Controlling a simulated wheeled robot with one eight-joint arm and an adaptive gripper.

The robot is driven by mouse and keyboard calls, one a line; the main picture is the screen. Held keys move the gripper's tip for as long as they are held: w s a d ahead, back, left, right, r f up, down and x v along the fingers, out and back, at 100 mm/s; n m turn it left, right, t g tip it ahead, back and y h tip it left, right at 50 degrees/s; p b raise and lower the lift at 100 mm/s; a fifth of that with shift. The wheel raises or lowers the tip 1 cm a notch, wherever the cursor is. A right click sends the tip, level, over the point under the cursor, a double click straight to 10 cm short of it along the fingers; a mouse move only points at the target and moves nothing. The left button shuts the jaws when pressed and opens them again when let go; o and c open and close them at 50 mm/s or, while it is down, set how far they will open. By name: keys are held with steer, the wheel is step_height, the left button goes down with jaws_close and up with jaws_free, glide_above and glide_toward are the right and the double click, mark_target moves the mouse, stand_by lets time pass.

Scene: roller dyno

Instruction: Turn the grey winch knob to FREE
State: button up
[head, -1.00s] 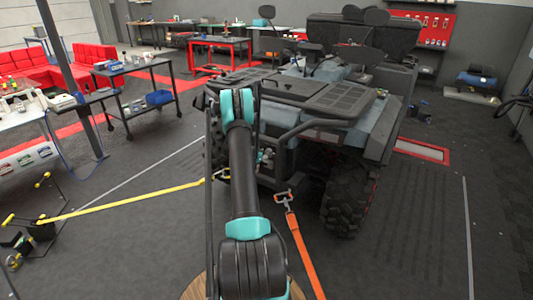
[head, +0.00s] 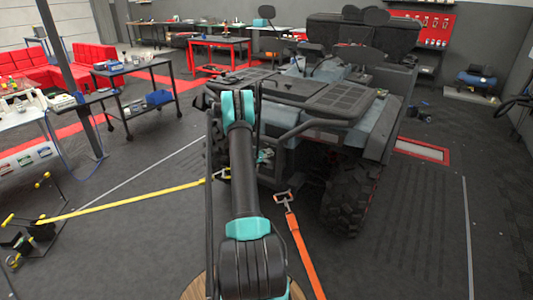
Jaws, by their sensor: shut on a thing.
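A dark quad-type vehicle (head: 372,110) stands in the middle of the head view, its near end towards me. My arm reaches towards that end and covers part of it. The grey winch knob cannot be made out, and its setting does not show. A small greenish and grey part (head: 265,155) shows just right of my arm, low on the vehicle's near end; I cannot tell whether it belongs to the vehicle or to my wrist. My gripper's fingertips are hidden behind my arm.
A yellow strap (head: 120,199) runs left from the vehicle to a floor stand (head: 18,238). An orange strap (head: 302,255) with a hook comes towards me on the right. A dark trolley (head: 142,82) and white table (head: 22,120) stand left. The right floor is mostly clear.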

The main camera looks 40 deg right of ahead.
steer(key=shift+w+a+f+n+g+h, duration=0.1)
steer(key=shift+n+g+h, duration=0.75)
steer(key=shift+n, duration=1.35)
steer(key=shift+s+d+f+n+g+h, duration=0.1)
steer(key=shift+n+g+h, duration=0.75)
steer(key=shift+n, duration=1.35)
steer(key=shift+w+a+f+n+g+h, duration=0.1)
steer(key=shift+n+g+h, duration=0.75)
steer(key=shift+n, duration=1.35)
steer(key=shift+r, duration=0.1)
steer(key=o, duration=1.2)
steer(key=shift+c, duration=0.2)
steer(key=a, duration=1.2)
